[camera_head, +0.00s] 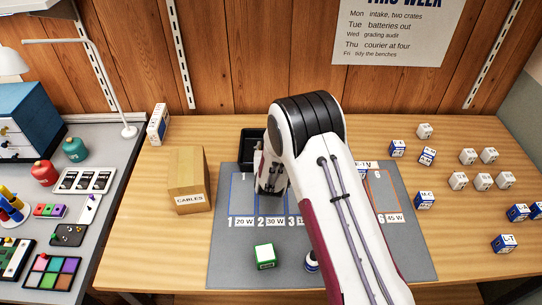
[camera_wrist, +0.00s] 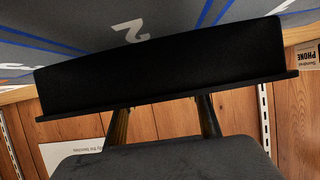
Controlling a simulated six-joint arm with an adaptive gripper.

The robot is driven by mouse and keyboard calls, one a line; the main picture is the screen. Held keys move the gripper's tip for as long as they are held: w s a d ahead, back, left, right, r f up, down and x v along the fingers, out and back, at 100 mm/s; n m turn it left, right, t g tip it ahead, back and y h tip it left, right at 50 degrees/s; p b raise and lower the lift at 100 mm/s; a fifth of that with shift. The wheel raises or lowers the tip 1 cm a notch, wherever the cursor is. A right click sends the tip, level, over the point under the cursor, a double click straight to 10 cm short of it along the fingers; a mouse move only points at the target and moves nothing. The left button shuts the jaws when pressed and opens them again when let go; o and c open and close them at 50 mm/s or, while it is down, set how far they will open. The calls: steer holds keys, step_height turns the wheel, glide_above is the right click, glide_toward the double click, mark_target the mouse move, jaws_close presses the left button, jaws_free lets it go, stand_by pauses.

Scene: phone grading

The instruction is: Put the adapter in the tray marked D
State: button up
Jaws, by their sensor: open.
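A black tray (camera_head: 247,153) stands at the back edge of the grey mat, partly hidden by my arm. My gripper (camera_head: 268,188) is over the mat near lane 2, just in front of that tray. In the wrist view, a long black wall with a rim (camera_wrist: 160,82), likely the tray, crosses the picture; my two fingers (camera_wrist: 163,115) stand apart below it. Their tips are hidden at the rim, and I cannot tell whether they touch it. No letter D is readable.
The mat (camera_head: 222,262) has numbered watt lanes; my arm covers its middle. A cardboard CABLES box (camera_head: 188,182) stands left of it. Several small white and blue cubes (camera_head: 488,156) lie on the right. The left bench (camera_head: 103,152) holds canisters and phone parts.

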steer(key=shift+v, duration=5.9)
steer(key=shift+d+r, duration=0.1)
steer(key=shift+r, duration=0.4)
steer(key=s+d+r+g+y, duration=0.1)
steer(key=s+d+r+g, duration=0.15)
steer(key=s+r, duration=0.4)
steer(key=s+d+r+g+y, duration=0.1)
steer(key=s+d+r, duration=0.25)
steer(key=r, duration=0.65)
steer(key=s+d+r+g, duration=0.1)
steer(key=s+d+r, duration=0.1)
steer(key=s, duration=0.7)
steer(key=s+d+r+g+h, duration=0.1)
steer(key=s+d, duration=0.3)
steer(key=s, duration=0.5)
steer(key=s+d+r+g, duration=0.1)
steer(key=s+d+r, duration=0.2)
steer(key=s, duration=0.7)
steer(key=shift+d+r+g+h, duration=0.3)
steer(key=shift+d+g+h, duration=0.1)
steer(key=shift+d, duration=0.1)
